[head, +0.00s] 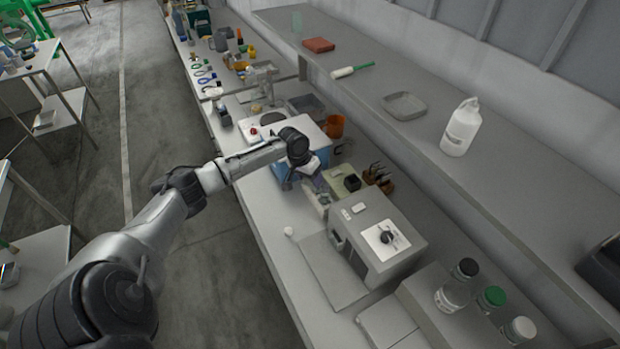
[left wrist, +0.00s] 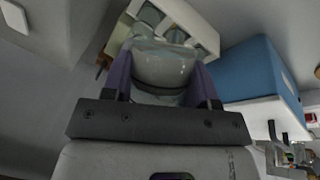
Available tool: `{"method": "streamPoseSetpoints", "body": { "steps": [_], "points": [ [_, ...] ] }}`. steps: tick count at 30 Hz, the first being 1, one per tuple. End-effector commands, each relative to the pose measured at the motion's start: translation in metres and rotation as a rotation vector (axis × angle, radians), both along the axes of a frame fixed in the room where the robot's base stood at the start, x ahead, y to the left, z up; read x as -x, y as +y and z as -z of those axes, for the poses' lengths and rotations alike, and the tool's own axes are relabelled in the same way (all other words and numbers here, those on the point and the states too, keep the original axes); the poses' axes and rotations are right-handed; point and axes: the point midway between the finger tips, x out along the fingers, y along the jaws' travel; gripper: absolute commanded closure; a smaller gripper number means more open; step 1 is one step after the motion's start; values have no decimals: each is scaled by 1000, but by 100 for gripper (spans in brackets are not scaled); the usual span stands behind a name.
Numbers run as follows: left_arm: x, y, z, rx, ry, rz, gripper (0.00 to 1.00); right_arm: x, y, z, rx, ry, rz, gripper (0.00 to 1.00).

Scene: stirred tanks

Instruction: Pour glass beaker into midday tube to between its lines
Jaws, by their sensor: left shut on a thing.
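The glass beaker (left wrist: 163,68) sits between the two purple-grey fingers of my left gripper (left wrist: 161,80), which is shut on it. How much liquid it holds is hard to tell. In the head view my left gripper (head: 309,184) is over the bench, among the small items between a blue-sided box and a grey machine. A pale frame with round parts (left wrist: 172,22) lies just beyond the beaker in the left wrist view. I cannot make out the midday tube or its lines. My right gripper is not in view.
The grey box-shaped machine (head: 378,240) stands right of my gripper, and the blue-sided box (head: 287,168) left of it. An orange pot (head: 335,126) and a brown rack (head: 379,178) stand behind. A raised shelf (head: 420,135) runs along the back, with a white bottle (head: 461,128).

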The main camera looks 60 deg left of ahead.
Motion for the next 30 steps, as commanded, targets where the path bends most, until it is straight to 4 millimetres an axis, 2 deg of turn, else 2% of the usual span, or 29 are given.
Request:
{"method": "streamPoseSetpoints", "body": {
  "steps": [7, 30],
  "points": [
    [0, 0, 0, 9, 15, 0, 82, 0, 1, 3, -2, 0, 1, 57],
    [-1, 1, 0, 48, 84, -1, 82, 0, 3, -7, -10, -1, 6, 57]
  ]
}}
